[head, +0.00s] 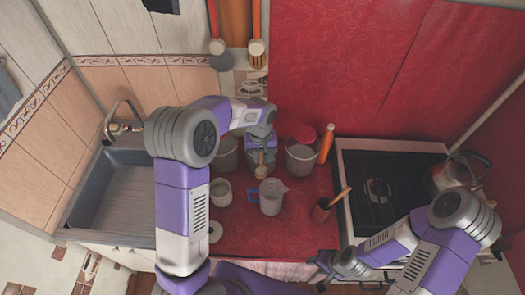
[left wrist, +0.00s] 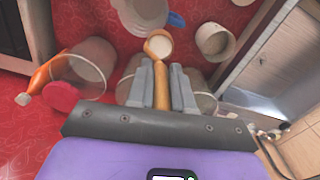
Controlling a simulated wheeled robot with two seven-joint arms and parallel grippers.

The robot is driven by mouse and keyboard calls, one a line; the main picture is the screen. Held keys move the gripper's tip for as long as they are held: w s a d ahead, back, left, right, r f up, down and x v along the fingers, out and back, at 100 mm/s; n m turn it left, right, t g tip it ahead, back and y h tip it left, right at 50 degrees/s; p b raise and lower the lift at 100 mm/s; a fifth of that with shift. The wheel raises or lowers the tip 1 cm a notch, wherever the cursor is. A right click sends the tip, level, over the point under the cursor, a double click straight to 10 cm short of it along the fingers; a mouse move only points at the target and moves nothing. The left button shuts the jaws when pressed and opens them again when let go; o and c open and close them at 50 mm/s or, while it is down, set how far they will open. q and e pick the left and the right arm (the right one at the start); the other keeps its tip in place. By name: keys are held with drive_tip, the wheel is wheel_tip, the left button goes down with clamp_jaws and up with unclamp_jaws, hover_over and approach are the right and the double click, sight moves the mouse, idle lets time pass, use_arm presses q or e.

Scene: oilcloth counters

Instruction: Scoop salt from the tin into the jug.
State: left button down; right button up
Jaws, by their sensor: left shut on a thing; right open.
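My left gripper (head: 262,150) is shut on the wooden handle of a scoop (left wrist: 160,85). The scoop's round bowl (left wrist: 158,44) looks pale inside; whether that is salt I cannot tell. The clear jug (head: 271,196) with a blue handle stands on the red counter, in front of the scoop bowl. It also shows at the top of the left wrist view (left wrist: 146,12). Which holds salt is unclear. My right gripper (head: 322,268) is open and empty at the front right.
A white cup (head: 220,192) stands left of the jug. An orange bottle (head: 326,144) and red lid (head: 305,134) are by the right tin. A sink (head: 115,190) is left, a stove (head: 375,190) right.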

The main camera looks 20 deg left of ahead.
use_arm(q)
drive_tip(key=s+d+f+y+b, duration=0.1)
drive_tip(key=d+f+y+b, duration=0.1)
drive_tip(key=d+f+b, duration=0.2)
drive_tip(key=shift+d+f+t+b, duration=0.3)
drive_tip(key=shift+f+b, duration=0.15)
drive_tip(key=shift+b, duration=0.3)
drive_tip(key=shift+s, duration=0.15)
drive_tip(key=d+y+b, duration=0.2)
drive_tip(key=y+b, duration=0.1)
drive_tip(key=shift+s+d+f+t, duration=0.2)
drive_tip(key=shift+s+d+t, duration=0.15)
drive_tip(key=shift+d+t, duration=0.05)
idle(0.4)
idle(0.4)
